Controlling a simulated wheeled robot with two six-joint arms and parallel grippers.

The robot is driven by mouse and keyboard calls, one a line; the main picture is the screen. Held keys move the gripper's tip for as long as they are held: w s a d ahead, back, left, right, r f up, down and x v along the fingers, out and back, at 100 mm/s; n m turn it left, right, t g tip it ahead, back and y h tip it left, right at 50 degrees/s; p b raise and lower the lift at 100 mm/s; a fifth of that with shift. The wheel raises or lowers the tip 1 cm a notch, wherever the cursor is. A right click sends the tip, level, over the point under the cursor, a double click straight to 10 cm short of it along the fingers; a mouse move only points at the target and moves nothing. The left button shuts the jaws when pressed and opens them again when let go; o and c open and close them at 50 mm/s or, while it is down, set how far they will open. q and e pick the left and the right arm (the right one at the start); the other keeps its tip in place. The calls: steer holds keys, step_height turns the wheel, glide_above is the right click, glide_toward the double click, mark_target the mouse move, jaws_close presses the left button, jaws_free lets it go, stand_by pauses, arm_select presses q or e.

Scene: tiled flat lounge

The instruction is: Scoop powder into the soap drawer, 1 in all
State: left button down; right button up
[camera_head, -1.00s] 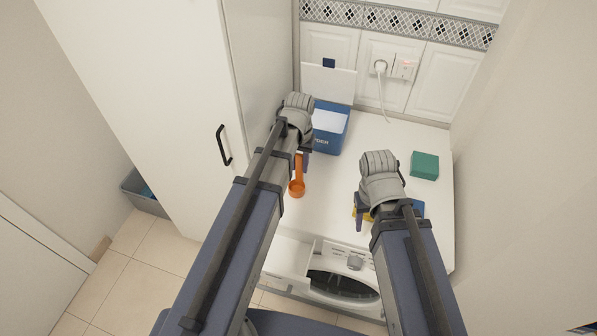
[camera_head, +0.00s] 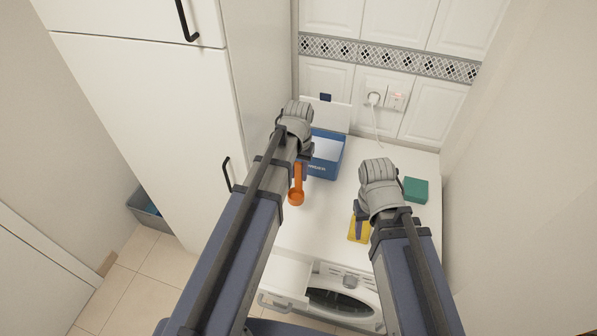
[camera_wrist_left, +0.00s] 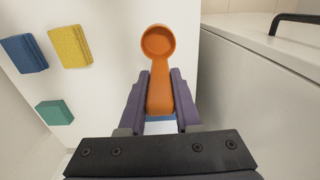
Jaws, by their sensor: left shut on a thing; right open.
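My left gripper (camera_head: 303,168) is shut on the handle of an orange scoop (camera_head: 296,197), held in front of the blue powder box. In the left wrist view the scoop (camera_wrist_left: 158,43) shows its round bowl, orange inside with no powder visible. The powder box (camera_head: 325,168) stands open at the back left of the white worktop, with a pale inside and its lid raised. The white soap drawer (camera_head: 284,290) is pulled out at the washing machine's (camera_head: 347,282) upper left, below the worktop edge. My right gripper (camera_head: 362,222) is open near a yellow sponge.
The yellow sponge (camera_head: 358,236) and a green block (camera_head: 416,189) lie on the worktop's right half; a blue sponge (camera_wrist_left: 24,54) shows in the left wrist view. A tall white cabinet (camera_head: 150,120) stands close on the left. A plugged-in cable (camera_head: 375,115) hangs at the back wall.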

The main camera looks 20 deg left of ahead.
mark_target(299, 163)
arm_select(q)
steer(key=shift+r, duration=0.1)
arm_select(e)
steer(key=shift+r, duration=0.1)
arm_select(q)
step_height(299, 163, up, 6)
steer(key=p, duration=0.6)
arm_select(e)
step_height(299, 163, up, 6)
steer(key=shift+f, duration=0.1)
